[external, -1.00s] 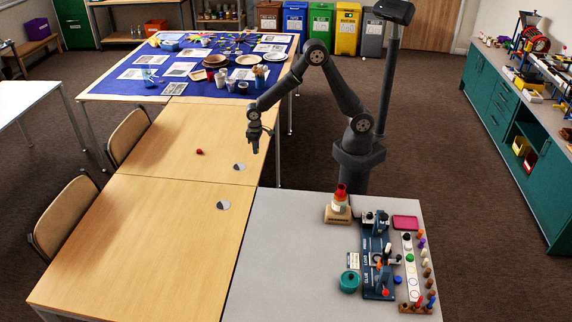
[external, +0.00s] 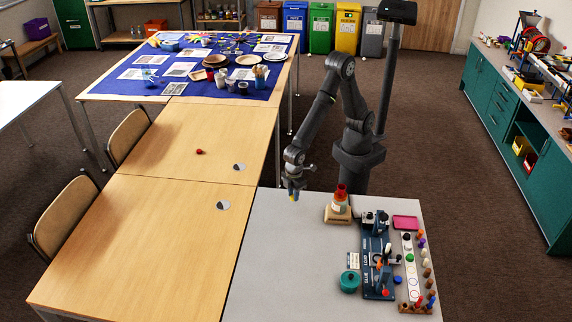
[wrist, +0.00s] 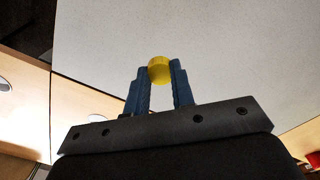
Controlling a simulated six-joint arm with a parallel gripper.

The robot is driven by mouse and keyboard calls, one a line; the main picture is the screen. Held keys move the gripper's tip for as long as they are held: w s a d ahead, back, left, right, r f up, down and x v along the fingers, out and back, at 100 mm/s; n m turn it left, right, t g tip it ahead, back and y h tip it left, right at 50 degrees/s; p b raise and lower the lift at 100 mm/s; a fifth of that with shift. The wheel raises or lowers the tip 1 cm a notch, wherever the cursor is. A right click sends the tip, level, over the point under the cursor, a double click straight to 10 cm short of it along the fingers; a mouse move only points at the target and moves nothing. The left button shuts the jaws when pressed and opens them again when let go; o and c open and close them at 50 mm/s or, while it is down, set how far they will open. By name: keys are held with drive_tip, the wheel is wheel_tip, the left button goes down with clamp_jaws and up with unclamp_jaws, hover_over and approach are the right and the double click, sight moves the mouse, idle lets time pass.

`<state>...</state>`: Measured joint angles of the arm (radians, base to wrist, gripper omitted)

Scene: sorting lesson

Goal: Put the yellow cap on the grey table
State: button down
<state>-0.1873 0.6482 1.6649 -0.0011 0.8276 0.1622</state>
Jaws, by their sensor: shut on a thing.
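The yellow cap (wrist: 159,70) is a small round piece between the blue fingertips in the wrist view. My gripper (wrist: 161,86) is shut on it. In the external view my gripper (external: 293,196) points down near the back left edge of the grey table, with a speck of yellow at its tips. The grey table (external: 290,265) fills the lower right of the external view. Its bare top (wrist: 235,50) lies behind the cap in the wrist view. The cap looks held above the surface; the exact height is hard to tell.
A wooden stand with a red and orange stack (external: 340,200) is just right of my gripper. A blue tool rack (external: 376,255), a teal pot (external: 349,281) and a pink tray (external: 405,222) are further right. The left part of the grey table is clear.

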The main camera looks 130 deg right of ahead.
drive_tip(key=s+a+n, duration=0.3)
drive_tip(key=s+a, duration=0.1)
drive_tip(key=a, duration=0.8)
hover_over(337, 242)
drive_tip(key=f, duration=0.6)
drive_tip(key=shift+d+f, duration=0.25)
drive_tip(key=shift+d, duration=0.05)
drive_tip(key=shift+a+f, duration=0.35)
drive_tip(key=shift+a, duration=0.05)
drive_tip(key=shift+f, duration=1.85)
drive_tip(key=shift+f, duration=0.15)
drive_tip(key=c, duration=1.2)
unclamp_jaws()
drive_tip(key=shift+c, duration=0.2)
